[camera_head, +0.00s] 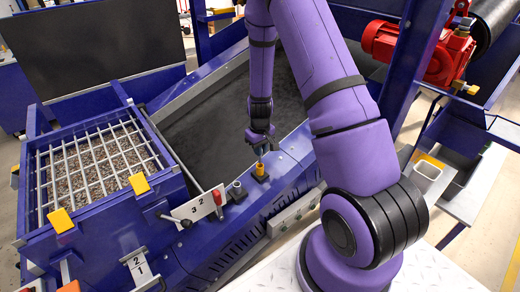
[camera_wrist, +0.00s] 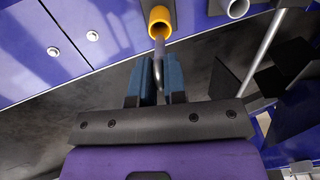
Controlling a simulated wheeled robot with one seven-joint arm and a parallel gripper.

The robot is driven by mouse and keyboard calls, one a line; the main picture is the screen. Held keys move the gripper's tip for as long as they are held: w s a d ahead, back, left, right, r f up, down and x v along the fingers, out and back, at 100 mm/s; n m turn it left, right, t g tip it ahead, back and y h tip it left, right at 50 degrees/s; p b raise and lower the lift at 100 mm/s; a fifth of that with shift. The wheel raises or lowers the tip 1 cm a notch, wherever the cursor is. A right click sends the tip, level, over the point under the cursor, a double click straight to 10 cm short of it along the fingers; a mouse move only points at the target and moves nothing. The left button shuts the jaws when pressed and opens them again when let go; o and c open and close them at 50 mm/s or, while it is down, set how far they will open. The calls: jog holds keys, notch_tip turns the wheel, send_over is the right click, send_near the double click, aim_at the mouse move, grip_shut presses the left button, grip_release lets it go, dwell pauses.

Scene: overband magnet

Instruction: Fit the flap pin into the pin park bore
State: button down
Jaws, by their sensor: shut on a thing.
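My gripper (camera_head: 261,146) is above the blue side rail of the machine, pointing down. The yellow socket also shows in the head view (camera_head: 260,171), right below the gripper. A grey socket (camera_wrist: 235,8) stands beside it, open and empty-looking, also in the head view (camera_head: 237,190). No label shows which is the park bore.
A grated bin of gravel (camera_head: 97,165) is farther left. A dark belt (camera_head: 205,125) runs behind. A grey rod (camera_wrist: 262,50) rises near the grey socket.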

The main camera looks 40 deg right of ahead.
aim_at(260, 163)
jog(key=shift+f, duration=2.8)
jog(key=c, duration=1.1)
grip_release()
jog(key=shift+r, duration=0.1)
notch_tip(260, 163, up, 11)
jog(key=shift+f, duration=0.2)
